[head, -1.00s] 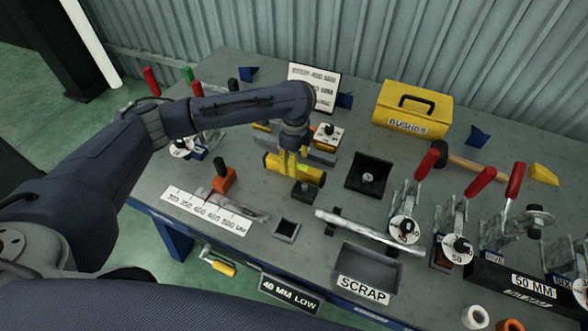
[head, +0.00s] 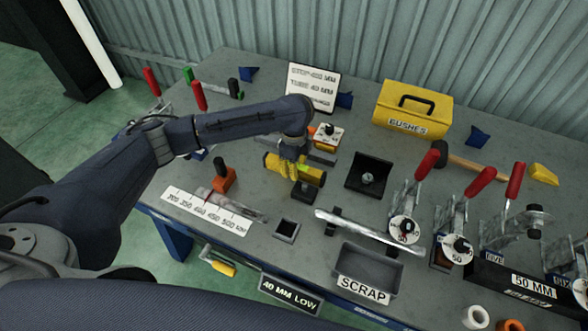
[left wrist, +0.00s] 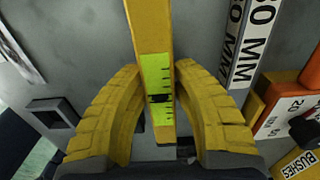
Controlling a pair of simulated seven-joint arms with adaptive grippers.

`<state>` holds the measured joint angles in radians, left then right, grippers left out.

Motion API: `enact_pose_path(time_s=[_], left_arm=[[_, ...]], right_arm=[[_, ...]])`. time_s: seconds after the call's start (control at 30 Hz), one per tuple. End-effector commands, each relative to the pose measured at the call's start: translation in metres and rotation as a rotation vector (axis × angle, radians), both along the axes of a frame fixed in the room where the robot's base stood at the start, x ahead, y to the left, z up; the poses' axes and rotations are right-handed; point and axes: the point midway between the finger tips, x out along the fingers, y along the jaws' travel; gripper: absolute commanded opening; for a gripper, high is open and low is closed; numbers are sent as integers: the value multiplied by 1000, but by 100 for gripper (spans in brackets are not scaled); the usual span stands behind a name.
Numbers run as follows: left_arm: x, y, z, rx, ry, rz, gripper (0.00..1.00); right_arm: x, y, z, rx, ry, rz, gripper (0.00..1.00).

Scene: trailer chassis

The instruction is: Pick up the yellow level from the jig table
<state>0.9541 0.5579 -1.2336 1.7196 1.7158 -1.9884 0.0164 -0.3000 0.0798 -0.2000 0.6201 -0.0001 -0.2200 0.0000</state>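The yellow level (head: 312,176) lies across a dark support on the grey jig table (head: 140,196). It is a yellow bar with black marks and a lime-green scale, which shows in the left wrist view (left wrist: 156,85). My left gripper (head: 290,172) is over the level's middle, pointing down. In the left wrist view its yellow fingers (left wrist: 158,68) sit one on each side of the bar, with the tips against its edges. The gripper looks shut on the level, which still rests at its place. My right gripper is not in view.
An orange-and-white gauge block (head: 328,136) stands close behind the level. A black tray (head: 368,173) is to its right and a small open square box (head: 286,229) in front. The scrap bin (head: 366,270), a metal tube (head: 368,232) and red-handled clamps (head: 480,182) stand farther right.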

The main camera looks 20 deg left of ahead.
Motion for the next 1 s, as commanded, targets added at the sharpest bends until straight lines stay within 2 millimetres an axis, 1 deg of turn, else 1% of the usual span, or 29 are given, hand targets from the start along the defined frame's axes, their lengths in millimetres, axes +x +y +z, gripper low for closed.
enact_pose_path(time_s=[0.03,0.17,0.2,0.57,0.73,0.87,1.0], left_arm=[[0,0,0,0,0,0,16],[0,0,0,0,0,0,1],[0,0,0,0,0,0,0],[0,0,0,0,0,0,0],[1,0,6,1,-2,0,0],[2,1,19,-1,-4,1,0],[2,0,42,1,-6,-1,0]], right_arm=[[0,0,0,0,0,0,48],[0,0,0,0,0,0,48],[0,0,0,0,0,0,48],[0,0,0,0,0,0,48],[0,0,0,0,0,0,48],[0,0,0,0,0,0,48],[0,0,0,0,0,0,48]])
